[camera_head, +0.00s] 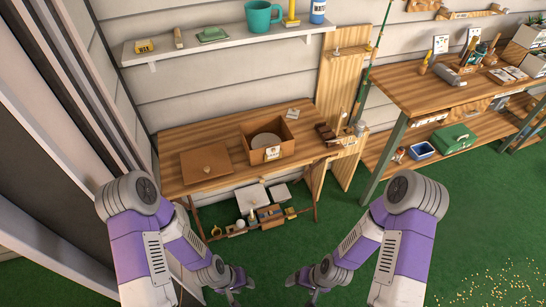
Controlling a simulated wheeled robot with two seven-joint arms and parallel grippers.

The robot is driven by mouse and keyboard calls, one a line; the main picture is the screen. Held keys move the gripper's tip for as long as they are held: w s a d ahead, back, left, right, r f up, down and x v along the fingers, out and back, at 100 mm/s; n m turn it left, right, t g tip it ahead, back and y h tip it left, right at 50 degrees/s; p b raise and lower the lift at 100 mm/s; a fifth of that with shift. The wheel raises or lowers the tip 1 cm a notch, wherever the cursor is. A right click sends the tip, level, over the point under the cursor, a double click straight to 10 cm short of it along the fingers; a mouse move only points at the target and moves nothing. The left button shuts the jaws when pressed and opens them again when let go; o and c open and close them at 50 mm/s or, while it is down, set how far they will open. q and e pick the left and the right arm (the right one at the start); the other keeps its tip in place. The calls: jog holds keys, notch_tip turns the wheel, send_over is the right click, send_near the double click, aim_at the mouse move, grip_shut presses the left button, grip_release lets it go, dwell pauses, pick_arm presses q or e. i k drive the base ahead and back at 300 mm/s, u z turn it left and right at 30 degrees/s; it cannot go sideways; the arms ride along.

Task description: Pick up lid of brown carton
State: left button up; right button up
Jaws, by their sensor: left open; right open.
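The brown carton (284,147) stands open on the wooden table, with a pale round thing inside and a white label on its front. A flat brown panel that looks like its lid (207,164) lies on the table to the left of the carton, apart from it. A small raised spot shows near the panel's middle. My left gripper (241,290) is open and empty, low in front of the table. My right gripper (303,288) is open and empty, a little to the right of it. Both are well short of the lid and the carton.
The wooden table (175,138) has small brown items at its right end and several things on a low level below. A wall shelf (170,50) hangs above. A workbench (395,85) stands at right. Green floor (345,225) is clear between my arms and the table.

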aim_at(209, 162)
jog(key=z, duration=1.3)
jog(key=i, duration=0.85)
jog(key=u, duration=3.1)
jog(key=i, duration=0.5)
jog(key=z, duration=0.05)
